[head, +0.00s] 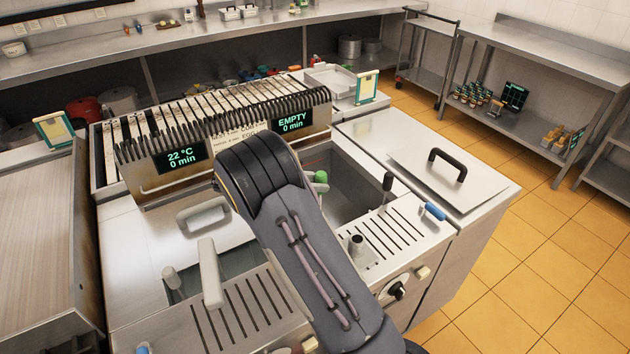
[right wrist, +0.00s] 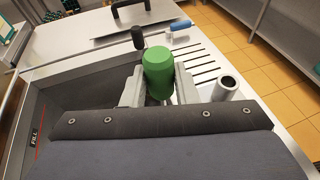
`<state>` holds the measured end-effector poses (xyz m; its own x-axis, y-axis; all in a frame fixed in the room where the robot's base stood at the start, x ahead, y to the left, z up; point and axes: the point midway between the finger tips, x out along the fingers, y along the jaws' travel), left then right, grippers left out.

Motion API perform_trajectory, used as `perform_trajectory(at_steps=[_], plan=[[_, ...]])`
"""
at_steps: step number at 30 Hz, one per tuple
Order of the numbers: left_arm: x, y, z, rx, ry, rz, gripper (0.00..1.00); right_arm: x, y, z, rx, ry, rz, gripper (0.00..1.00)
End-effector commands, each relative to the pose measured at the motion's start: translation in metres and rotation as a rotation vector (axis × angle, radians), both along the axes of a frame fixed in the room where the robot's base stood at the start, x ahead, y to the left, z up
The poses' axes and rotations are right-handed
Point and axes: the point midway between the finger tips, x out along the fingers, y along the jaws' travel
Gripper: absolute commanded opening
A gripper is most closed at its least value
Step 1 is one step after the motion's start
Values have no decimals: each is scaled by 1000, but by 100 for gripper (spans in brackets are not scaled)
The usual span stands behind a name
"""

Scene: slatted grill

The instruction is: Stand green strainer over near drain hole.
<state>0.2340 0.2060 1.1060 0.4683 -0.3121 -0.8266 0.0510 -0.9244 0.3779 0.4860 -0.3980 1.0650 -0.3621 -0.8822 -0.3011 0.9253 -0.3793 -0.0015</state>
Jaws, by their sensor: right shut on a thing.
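The green strainer (right wrist: 158,70) stands out between the fingers of my right gripper (right wrist: 159,90) in the right wrist view. The gripper is shut on it. In the head view only a small green part of the strainer (head: 320,177) shows beside my dark arm, which hides most of the gripper. The strainer is over or beside the right well (head: 358,192), whose wall shows a FILL mark in the right wrist view. I cannot make out a drain hole; the well's floor is largely hidden. My left gripper is not in view.
A short metal tube (head: 357,245) stands by the slotted drain plate (head: 398,232). A black-knobbed rod (head: 388,184) and a blue handle (head: 434,211) are nearby. A lid with a black handle (head: 447,164) covers the right counter. The slatted grill (head: 215,118) stands behind.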

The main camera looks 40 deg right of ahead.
Motion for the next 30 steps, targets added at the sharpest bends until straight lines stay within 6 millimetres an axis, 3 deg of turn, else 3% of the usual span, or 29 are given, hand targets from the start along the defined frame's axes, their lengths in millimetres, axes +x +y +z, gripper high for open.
perform_trajectory(at_steps=[8,30], plan=[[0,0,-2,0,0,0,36,0,0,-4,-1,-1,0,0],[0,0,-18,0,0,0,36,0,0,-41,-1,-1,0,0]])
